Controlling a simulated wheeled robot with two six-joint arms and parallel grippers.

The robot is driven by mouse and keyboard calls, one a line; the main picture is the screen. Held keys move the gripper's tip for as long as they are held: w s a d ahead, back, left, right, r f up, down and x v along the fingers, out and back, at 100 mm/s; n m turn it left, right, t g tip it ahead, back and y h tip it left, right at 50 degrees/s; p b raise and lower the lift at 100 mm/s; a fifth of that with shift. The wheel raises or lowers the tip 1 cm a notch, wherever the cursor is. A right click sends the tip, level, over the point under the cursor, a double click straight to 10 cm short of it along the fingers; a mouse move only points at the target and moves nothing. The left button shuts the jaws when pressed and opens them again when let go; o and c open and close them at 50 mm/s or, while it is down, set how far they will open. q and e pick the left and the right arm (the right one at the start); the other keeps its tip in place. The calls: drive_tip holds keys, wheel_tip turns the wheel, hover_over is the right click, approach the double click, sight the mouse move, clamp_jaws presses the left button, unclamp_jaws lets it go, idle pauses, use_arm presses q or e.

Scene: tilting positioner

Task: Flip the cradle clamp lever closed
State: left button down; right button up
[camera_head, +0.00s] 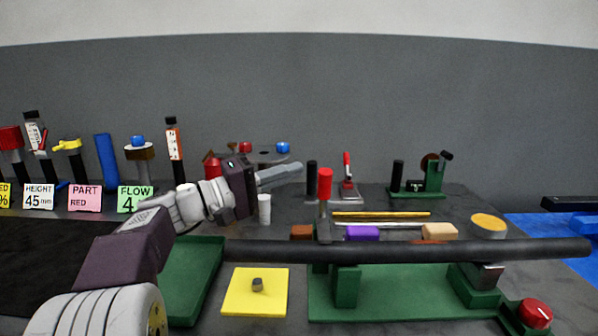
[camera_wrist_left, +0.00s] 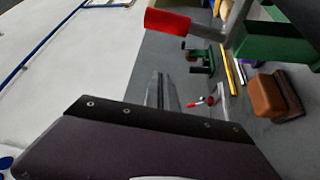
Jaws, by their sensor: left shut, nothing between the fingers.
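The cradle clamp lever (camera_head: 325,185) has a red grip and stands upright on a grey arm at the left end of the green cradle (camera_head: 400,307). A long black bar (camera_head: 430,250) lies across the cradle. In the left wrist view the lever's red grip (camera_wrist_left: 167,22) shows at the top, beyond my fingers. My left gripper (camera_head: 298,170) is shut and empty, left of the red grip and near its height, apart from it in the picture. Its fingers also show in the left wrist view (camera_wrist_left: 160,90). My right gripper is not in view.
A yellow pad (camera_head: 240,300) with a small dark part and a green tray (camera_head: 185,285) are left of the cradle. Brown, purple (camera_head: 362,233) and tan blocks sit behind the bar. A red-handled toggle clamp (camera_head: 347,180) stands farther back. A red knob (camera_head: 536,313) is front right.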

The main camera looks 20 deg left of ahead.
use_arm(q)
drive_tip(key=s+a, duration=0.3)
drive_tip(key=s, duration=0.3)
drive_tip(key=shift+s+a, duration=0.2)
drive_tip(key=shift+a, duration=0.15)
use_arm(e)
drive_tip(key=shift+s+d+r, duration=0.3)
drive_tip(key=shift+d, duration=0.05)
use_arm(q)
drive_tip(key=shift+a, duration=0.1)
